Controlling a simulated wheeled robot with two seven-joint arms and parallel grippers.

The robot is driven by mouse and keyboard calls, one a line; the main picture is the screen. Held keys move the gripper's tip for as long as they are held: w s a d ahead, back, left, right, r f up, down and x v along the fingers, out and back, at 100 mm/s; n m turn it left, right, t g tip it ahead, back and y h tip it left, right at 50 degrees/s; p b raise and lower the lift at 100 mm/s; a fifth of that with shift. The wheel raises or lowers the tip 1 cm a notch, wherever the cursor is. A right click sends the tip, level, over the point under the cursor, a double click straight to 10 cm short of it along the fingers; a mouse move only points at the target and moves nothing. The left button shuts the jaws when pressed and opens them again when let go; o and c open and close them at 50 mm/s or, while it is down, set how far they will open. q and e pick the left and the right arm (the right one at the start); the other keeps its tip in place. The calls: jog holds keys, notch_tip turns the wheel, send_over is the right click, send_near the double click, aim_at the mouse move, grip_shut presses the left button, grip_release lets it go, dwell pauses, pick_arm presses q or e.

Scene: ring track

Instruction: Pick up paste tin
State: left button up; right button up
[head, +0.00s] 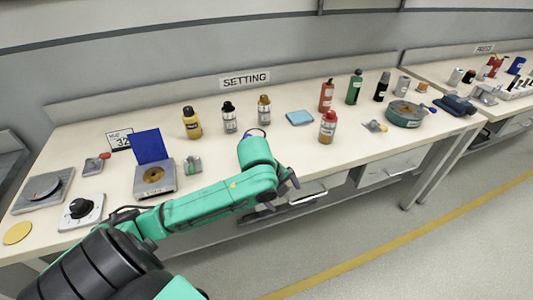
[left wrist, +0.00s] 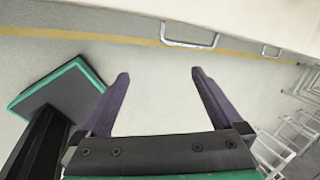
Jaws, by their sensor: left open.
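I cannot tell for sure which item is the paste tin, as the labels are too small to read. Small can-like items stand at the right end of the bench: a grey can (head: 403,86) and a small orange-brown tin (head: 422,87). My left gripper (head: 283,192) is in front of the bench's front edge, well to the left of these cans. In the left wrist view its two dark fingers (left wrist: 158,95) are apart with only floor between them. My right gripper is in neither view.
The bench (head: 340,155) carries several bottles, a red-capped bottle (head: 327,127), a blue pad (head: 300,118) and a round green-grey device (head: 404,114). A blue-lidded box (head: 154,180) stands left. Drawer handles (left wrist: 190,42) project below the bench. The floor (head: 400,250) in front is clear.

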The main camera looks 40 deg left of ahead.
pick_arm(q)
jog(key=a+r+m+y, duration=0.2)
jog(key=a+r+m, duration=1)
jog(key=a+r, duration=0.5)
jog(key=x, duration=1)
jog(key=w+x, duration=0.1)
jog(key=x, duration=0.4)
jog(key=shift+d+r, duration=0.25)
jog(key=shift+d, duration=0.05)
jog(key=shift+r, duration=0.1)
jog(key=c, duration=1.5)
jog(key=shift+r, duration=0.1)
